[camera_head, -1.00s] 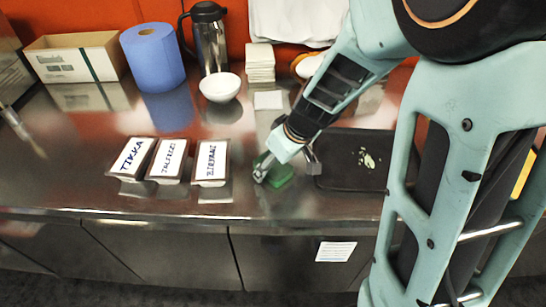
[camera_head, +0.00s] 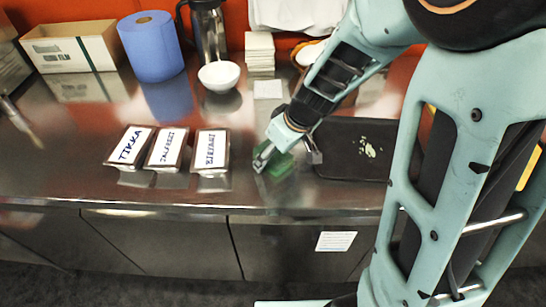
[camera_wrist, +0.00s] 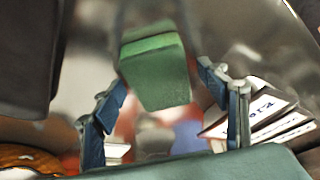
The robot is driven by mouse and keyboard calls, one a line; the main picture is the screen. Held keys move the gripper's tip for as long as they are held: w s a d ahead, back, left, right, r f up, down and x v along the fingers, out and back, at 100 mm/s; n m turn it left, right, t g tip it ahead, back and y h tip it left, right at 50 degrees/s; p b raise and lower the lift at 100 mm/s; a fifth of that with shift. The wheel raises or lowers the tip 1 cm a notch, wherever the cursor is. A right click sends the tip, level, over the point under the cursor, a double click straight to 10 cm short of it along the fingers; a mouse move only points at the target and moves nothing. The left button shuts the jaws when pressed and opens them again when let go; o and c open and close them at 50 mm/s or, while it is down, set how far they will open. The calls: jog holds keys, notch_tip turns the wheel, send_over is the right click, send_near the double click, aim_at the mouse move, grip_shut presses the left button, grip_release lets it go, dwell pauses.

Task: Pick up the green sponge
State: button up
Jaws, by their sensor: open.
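The green sponge (camera_head: 281,166) lies on the steel counter, left of the dark tray, partly hidden by my gripper in the head view. My gripper (camera_head: 262,162) is low over the counter at the sponge. In the wrist view the sponge (camera_wrist: 156,72) appears as a green block between the two spread blue-grey fingers of my gripper (camera_wrist: 162,84). Gaps show between the sponge and both fingers, so the jaws are open and not holding it.
A dark tray (camera_head: 340,165) with pale scraps is close on the right. Several labelled containers, one marked TIKKA (camera_head: 130,146), stand left. A white bowl (camera_head: 219,77), blue roll (camera_head: 152,47) and cardboard box (camera_head: 72,46) are behind. The counter's front edge is near.

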jog(key=c, duration=0.8)
jog(key=shift+c, duration=0.2)
jog(key=shift+r+p, duration=0.2)
jog(key=shift+p, duration=0.1)
